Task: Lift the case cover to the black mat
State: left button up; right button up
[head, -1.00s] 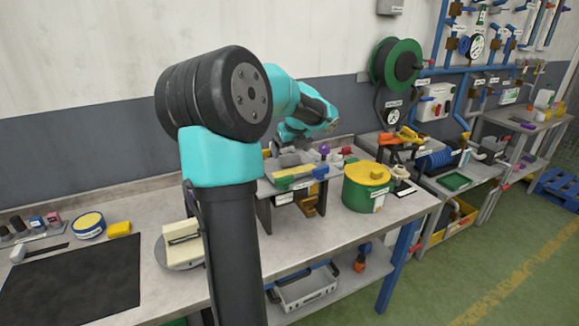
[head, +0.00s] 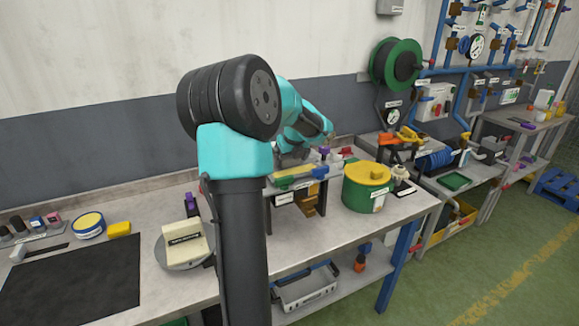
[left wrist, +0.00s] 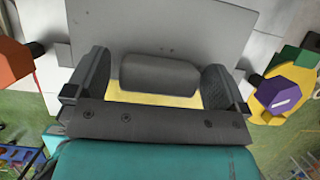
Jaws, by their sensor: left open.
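A cream block with a dark label (head: 184,243), which looks like the case cover, sits on a round grey turntable plate (head: 166,263) left of my arm. I cannot read its label. The black mat (head: 72,281) lies flat and bare at the left of the bench. My left gripper (head: 291,157) is far right of the block, above the small stand at the back, and partly hidden by my arm. In the left wrist view my left gripper (left wrist: 158,82) is open, with a dark grey rounded block between and beyond its fingers. My right gripper is out of view.
A blue-and-yellow round tin (head: 88,224) and a yellow block (head: 119,229) stand behind the mat. A purple item (head: 191,204) stands behind the turntable. A green-and-yellow drum (head: 366,187) stands right of the stand. Bare bench lies between mat and turntable.

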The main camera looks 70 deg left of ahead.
pick_arm(q)
jog(key=shift+c, duration=0.2)
jog(key=c, duration=1.2)
notch_tip(320, 180, up, 10)
jog(key=shift+r, duration=0.1)
dwell(0.5)
